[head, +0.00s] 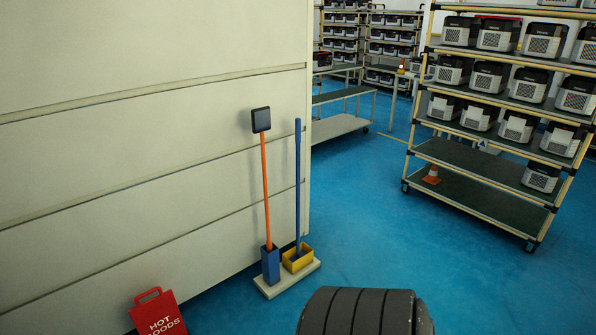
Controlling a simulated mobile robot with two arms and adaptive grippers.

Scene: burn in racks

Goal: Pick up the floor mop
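Two long-handled tools stand upright on a pale base plate (274,291) on the blue floor, beside the end of the beige wall. One has a blue handle (298,190), and its lower end goes into a yellow bucket (304,261). The other has an orange handle (265,190) with a flat black square head (261,120) at the top, and its lower end sits in a blue holder (270,266). The frame does not clearly show which is the floor mop; the lower end of the blue one is hidden in the bucket. Neither of my grippers shows.
A red "HOT GOODS" sign (158,315) stands at the bottom left. A grey bench (340,127) is behind. Blue floor (375,215) is clear between.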

